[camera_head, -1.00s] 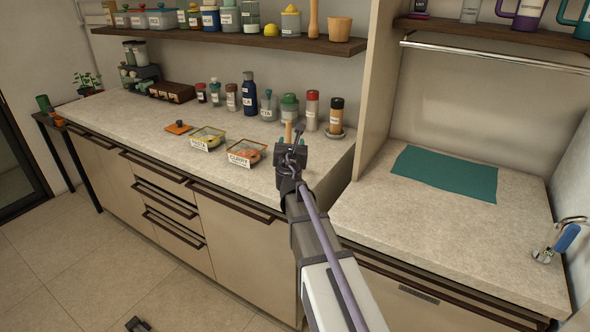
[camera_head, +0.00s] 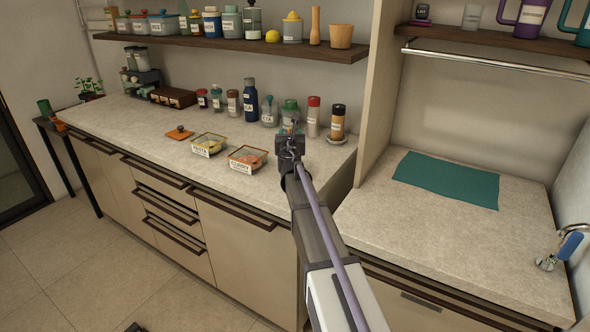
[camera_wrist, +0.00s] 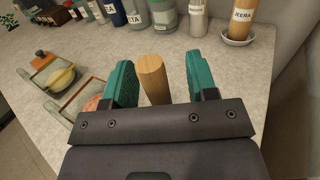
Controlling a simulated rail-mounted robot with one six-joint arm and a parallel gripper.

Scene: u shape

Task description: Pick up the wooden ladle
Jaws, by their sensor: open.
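A pale wooden cylinder, seemingly the handle of the wooden ladle (camera_wrist: 153,82), stands up from the counter in the wrist view. It lies between the two teal fingers of my gripper (camera_wrist: 160,72), with a gap on each side. The gripper is open. The rest of the ladle is hidden below the gripper body. In the head view my gripper (camera_head: 290,136) is over the counter's right part, and it hides the ladle there.
Behind the gripper stands a row of jars and bottles, including a green-lidded jar (camera_head: 290,112) and a spice jar on a saucer (camera_head: 337,139). Two food containers, one being the curry container (camera_head: 247,159), sit to the left. A tall side panel (camera_head: 378,90) rises at right.

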